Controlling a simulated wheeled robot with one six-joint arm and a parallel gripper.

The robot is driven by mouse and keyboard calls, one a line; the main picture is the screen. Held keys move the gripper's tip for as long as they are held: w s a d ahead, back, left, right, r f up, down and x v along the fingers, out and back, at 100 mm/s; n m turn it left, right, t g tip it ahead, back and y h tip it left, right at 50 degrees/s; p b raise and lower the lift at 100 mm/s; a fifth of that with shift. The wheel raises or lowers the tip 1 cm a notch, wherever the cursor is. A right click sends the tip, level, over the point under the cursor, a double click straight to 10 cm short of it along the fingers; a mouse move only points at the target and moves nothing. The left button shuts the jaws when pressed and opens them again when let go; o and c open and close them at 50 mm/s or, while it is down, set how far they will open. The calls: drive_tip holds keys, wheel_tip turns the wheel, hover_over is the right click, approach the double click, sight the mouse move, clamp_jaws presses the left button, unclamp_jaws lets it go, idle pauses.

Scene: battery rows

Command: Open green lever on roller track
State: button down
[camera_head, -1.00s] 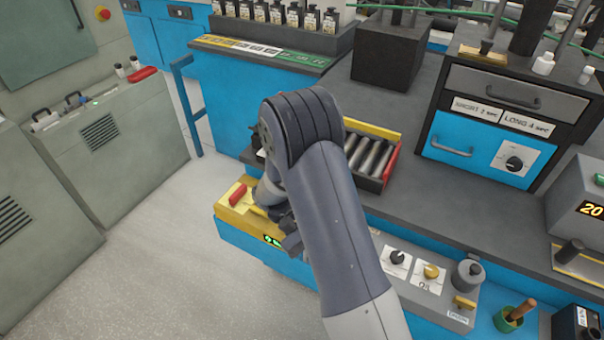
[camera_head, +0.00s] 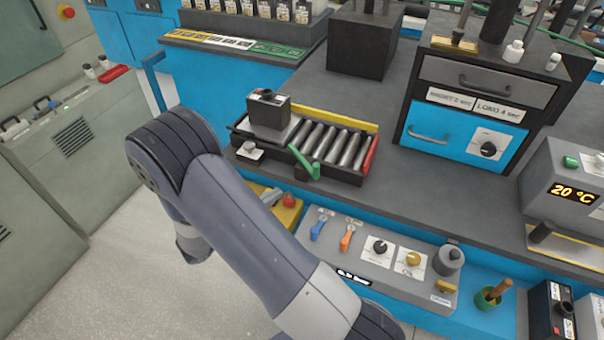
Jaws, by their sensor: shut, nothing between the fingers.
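The green lever (camera_head: 304,163) is on the front edge of the roller track (camera_head: 338,172), slanting up to the left from its lower end. The track has several grey rollers, a yellow back rail and a red right end. A black battery (camera_head: 268,110) stands on its left end.
A small white-topped knob (camera_head: 250,151) is left of the lever. A yellow block with a red knob (camera_head: 289,200) lies below the track. The control panel (camera_head: 430,286) carries blue and orange levers and dials. The bench right of the track is clear.

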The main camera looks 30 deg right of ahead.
sight(313, 171)
drive_tip(key=d+p, duration=0.1)
drive_tip(key=d, duration=0.2)
drive_tip(key=w+d, duration=0.1)
drive_tip(key=d, duration=0.2)
drive_tip(key=w+d+p, duration=0.1)
drive_tip(key=d, duration=0.3)
drive_tip(key=shift+r+p, duration=0.1)
drive_tip(key=shift+p, duration=0.25)
drive_tip(key=shift+d, duration=0.1)
